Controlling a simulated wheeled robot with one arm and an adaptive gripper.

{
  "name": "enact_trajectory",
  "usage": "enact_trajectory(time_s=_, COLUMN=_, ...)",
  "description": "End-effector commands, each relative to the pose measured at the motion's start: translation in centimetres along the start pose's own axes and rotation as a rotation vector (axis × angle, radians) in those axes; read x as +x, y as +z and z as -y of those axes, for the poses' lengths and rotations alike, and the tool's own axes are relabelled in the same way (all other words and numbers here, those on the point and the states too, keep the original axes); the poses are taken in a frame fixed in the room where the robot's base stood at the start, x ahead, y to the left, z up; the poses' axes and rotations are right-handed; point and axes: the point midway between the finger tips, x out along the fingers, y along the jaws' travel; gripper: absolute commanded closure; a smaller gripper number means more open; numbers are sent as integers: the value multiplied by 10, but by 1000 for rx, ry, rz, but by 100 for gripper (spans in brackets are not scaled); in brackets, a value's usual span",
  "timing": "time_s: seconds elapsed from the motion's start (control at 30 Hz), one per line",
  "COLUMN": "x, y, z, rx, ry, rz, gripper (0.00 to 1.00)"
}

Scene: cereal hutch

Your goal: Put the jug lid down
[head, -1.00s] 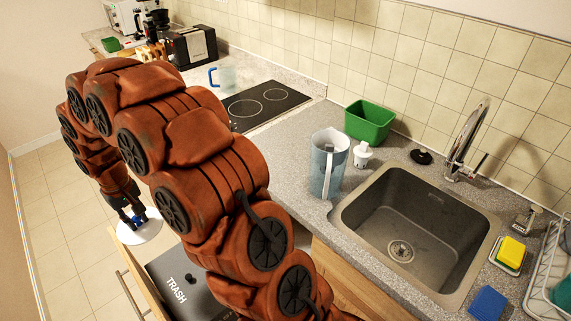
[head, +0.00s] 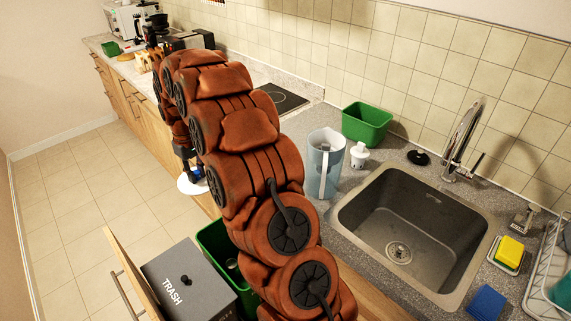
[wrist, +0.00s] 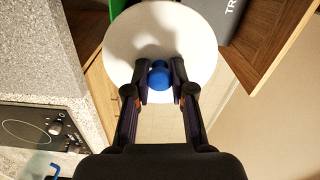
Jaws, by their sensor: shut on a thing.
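The jug lid is a white disc with a blue knob. In the wrist view the lid (wrist: 127,40) fills the upper middle, and my gripper (wrist: 160,76) is shut on its knob. In the head view the lid (head: 188,186) hangs level from my gripper (head: 197,173), over the floor beside the counter front. My arm partly covers it. A tall pale blue jug (head: 318,175) stands open-topped on the counter left of the sink. A blue handle (wrist: 46,173) shows by the stove in the wrist view; the rest of that thing is mostly cut off.
An open drawer holds a grey TRASH bin (head: 185,285) and a green bin (head: 212,240). A white filter piece (head: 359,155), green tub (head: 367,124) and black disc (head: 418,157) stand near the sink (head: 400,245). The stove (wrist: 35,125) lies left in the wrist view.

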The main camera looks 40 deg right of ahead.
Motion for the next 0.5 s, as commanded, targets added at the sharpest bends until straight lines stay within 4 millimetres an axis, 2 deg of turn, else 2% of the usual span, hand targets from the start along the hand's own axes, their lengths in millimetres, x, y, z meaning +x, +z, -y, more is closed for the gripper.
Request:
enact_trajectory(time_s=0.03, x=0, y=-5, z=-18, rx=-8, ry=3, rz=-8, gripper=100)
enact_trajectory(time_s=0.1, x=0, y=-7, z=-37, rx=-33, ry=3, rz=-5, gripper=100)
enact_trajectory(time_s=0.5, x=-6, y=-7, z=-146, rx=-199, ry=3, rz=-4, gripper=100)
